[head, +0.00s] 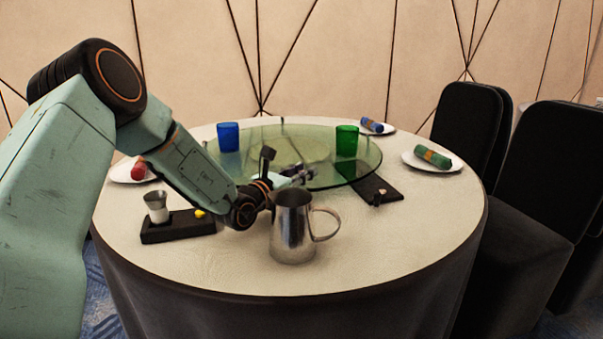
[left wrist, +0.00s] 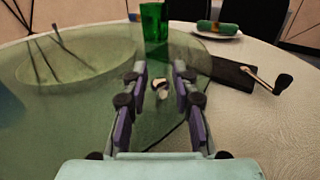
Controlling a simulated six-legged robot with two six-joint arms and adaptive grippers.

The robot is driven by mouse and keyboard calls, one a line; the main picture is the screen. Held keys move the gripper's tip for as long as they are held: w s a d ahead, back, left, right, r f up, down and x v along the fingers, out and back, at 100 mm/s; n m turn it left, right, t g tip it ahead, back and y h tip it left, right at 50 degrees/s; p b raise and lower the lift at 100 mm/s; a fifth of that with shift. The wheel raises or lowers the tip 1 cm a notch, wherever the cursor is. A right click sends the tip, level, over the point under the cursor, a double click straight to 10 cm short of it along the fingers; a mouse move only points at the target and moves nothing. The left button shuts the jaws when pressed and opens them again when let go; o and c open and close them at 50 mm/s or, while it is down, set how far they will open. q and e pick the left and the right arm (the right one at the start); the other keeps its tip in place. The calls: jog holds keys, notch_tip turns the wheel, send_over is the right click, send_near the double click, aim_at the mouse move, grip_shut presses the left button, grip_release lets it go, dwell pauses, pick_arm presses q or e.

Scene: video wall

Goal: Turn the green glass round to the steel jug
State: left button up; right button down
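The green glass (head: 347,140) stands upright on the far right part of a round glass turntable (head: 300,150); it also shows at the top of the left wrist view (left wrist: 154,22). The steel jug (head: 293,230) stands on the table in front of the turntable, handle to the right. My left gripper (head: 304,174) is over the turntable's near edge, behind the jug. In the left wrist view its fingers (left wrist: 160,76) are apart, with a small pale and dark knob (left wrist: 160,88) between them; contact cannot be told. My right gripper is not in view.
A blue glass (head: 228,136) stands on the turntable's left. A dark board with a crank (head: 375,190) lies at right. A steel cup (head: 157,207) stands on a dark block (head: 180,228) at left. Plates with rolled napkins sit around; chairs (head: 550,160) stand right.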

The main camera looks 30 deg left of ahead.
pick_arm(q)
grip_shut()
dwell(0.4)
jog(key=s+a+p, duration=0.2)
jog(key=a, duration=0.1)
jog(key=s+a+p, duration=0.1)
jog(key=shift+a, duration=0.4)
jog(key=shift+s+a+f, duration=0.1)
jog(key=shift+s+a, duration=0.2)
jog(key=shift+a, duration=0.2)
jog(key=shift+f, duration=0.15)
jog(key=shift+s, duration=0.1)
